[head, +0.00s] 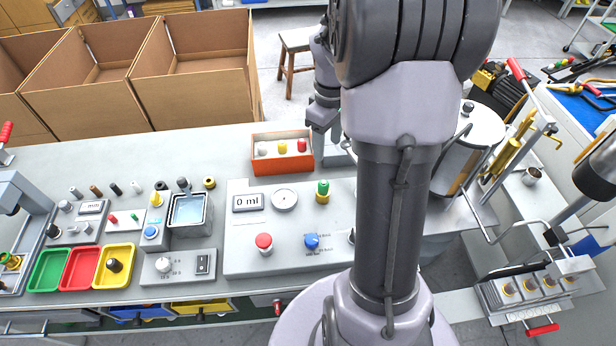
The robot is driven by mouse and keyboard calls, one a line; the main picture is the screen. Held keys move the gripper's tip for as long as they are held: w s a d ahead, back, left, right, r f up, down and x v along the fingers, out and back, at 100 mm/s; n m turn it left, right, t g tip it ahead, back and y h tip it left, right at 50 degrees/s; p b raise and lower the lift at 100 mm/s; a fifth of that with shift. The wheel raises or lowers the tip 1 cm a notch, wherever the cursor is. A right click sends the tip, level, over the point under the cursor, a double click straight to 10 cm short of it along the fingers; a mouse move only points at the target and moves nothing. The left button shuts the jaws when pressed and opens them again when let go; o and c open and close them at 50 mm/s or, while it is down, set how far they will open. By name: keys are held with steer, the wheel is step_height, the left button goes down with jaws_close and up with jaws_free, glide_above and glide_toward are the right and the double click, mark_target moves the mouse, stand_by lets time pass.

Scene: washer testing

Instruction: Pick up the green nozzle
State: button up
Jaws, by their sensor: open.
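A green nozzle (323,187) stands upright on a yellow base on top of the grey console, right of the round dial. My gripper (321,122) shows in part behind my large arm links, at the right end of the orange box. It is beyond the green nozzle and apart from it. It is open, and I see nothing held in it. Its fingertips are small and hard to make out.
The orange box (258,167) holds white, yellow and red nozzles. The console (240,262) has a red button (264,241) and a blue knob (311,240). A metal pot (478,127) stands at right. Green, red and yellow trays (119,251) lie at left. My arm hides the console's right part.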

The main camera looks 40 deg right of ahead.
steer(key=b, duration=0.3)
glide_above(324, 182)
steer(key=f, duration=0.9)
steer(key=shift+w+d+f, duration=0.2)
steer(key=f+b, duration=0.1)
steer(key=f, duration=0.1)
steer(key=f+b, duration=0.2)
steer(key=f, duration=0.1)
steer(key=shift+s+a+f, duration=0.25)
steer(key=shift+f, duration=0.1)
steer(key=shift+r, duration=0.15)
jaws_close()
